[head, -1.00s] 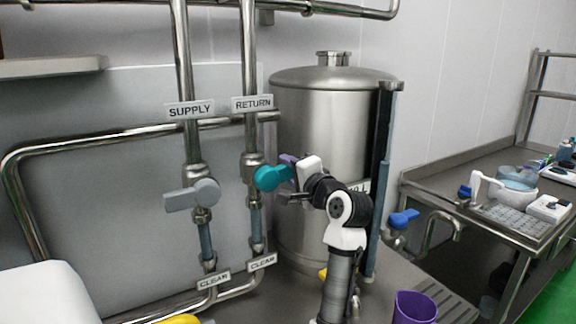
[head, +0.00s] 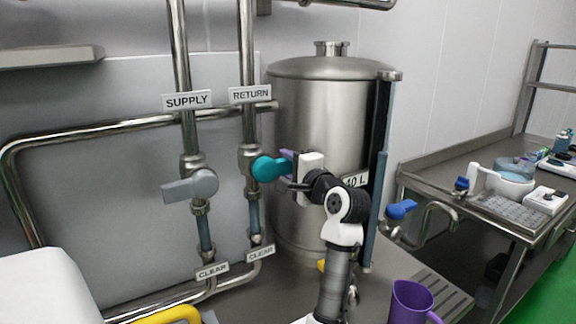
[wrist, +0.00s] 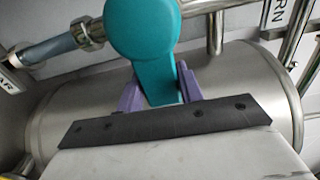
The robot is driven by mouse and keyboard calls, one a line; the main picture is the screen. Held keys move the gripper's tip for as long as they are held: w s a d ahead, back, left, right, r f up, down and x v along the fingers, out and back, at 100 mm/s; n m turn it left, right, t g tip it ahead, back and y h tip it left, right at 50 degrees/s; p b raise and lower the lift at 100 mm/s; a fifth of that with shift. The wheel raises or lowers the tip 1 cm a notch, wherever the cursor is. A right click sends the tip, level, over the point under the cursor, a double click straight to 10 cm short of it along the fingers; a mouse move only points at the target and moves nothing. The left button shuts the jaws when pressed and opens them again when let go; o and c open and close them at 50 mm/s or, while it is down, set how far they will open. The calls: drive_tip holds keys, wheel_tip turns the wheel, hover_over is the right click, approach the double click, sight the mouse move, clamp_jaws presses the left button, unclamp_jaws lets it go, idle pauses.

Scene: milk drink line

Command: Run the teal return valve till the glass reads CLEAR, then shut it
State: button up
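The teal return valve (head: 268,168) sits on the pipe under the RETURN sign (head: 250,94). Its handle points right, across the upright pipe. In the wrist view the teal handle (wrist: 158,75) lies between the two purple fingers of my gripper (wrist: 160,88), which appear closed on its sides. My gripper (head: 290,166) comes to the handle from the right. The return sight glass (head: 255,217) below the valve looks blue-grey; it also shows in the wrist view (wrist: 62,46). A CLEAR tag (head: 261,252) hangs under it.
The grey supply valve (head: 190,187) stands left, its handle pointing left across its pipe, with its own sight glass (head: 204,231). A steel tank (head: 315,120) stands close behind my arm. A purple jug (head: 411,303) and a blue-handled tap (head: 402,211) are on the right.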

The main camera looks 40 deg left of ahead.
drive_tip(key=o, duration=0.4)
drive_tip(key=shift+c, duration=0.2)
drive_tip(key=b+v, duration=0.5)
drive_tip(key=v, duration=0.9)
